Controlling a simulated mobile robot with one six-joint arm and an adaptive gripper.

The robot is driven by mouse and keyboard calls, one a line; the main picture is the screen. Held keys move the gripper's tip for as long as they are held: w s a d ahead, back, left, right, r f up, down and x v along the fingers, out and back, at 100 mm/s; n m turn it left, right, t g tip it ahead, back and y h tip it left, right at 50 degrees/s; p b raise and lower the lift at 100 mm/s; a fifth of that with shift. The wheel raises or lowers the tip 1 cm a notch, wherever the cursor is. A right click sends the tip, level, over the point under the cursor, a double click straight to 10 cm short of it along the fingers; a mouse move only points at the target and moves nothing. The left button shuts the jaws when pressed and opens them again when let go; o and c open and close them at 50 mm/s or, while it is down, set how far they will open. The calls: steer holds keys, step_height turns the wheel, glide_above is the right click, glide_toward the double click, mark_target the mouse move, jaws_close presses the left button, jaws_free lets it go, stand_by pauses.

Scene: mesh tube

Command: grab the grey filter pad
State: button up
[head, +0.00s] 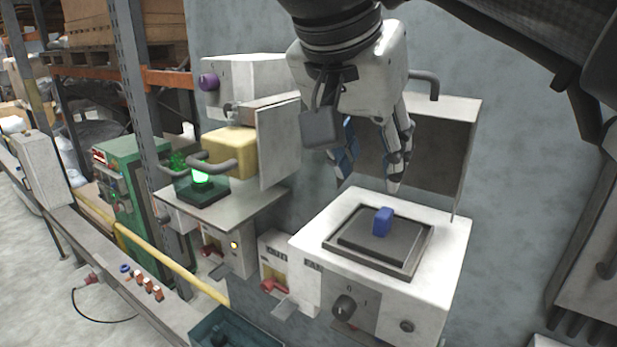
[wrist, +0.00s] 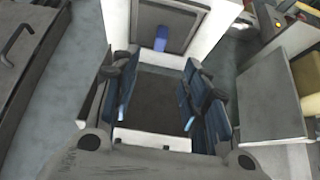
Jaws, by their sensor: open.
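The grey filter pad (head: 400,244) appears to be the dark grey square plate lying in the recessed top of a white housing (head: 450,240). A small blue block (head: 382,221) stands up from its middle. In the wrist view, the pad (wrist: 184,32) and blue block (wrist: 161,38) are at the top, beyond the fingers. My gripper (head: 369,184) is open and empty, pointing down above the back of the housing, apart from the pad. In the wrist view its blue-padded fingers (wrist: 157,100) are spread with a dark panel behind them.
A raised panel (head: 440,150) stands at the back of the housing, close to my gripper. To the left are another upright panel (head: 279,145), a yellow block (head: 231,145) and a green-lit device (head: 203,185) on a shelf. The grey wall is close behind.

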glide_toward(384, 213)
steer(key=x, duration=0.3)
steer(key=shift+s+f, duration=0.15)
steer(key=shift+f, duration=0.25)
steer(key=x, duration=0.5)
steer(key=shift+w+d+f, duration=0.1)
steer(key=shift+w+d, duration=0.05)
steer(key=shift+w, duration=0.3)
jaws_close()
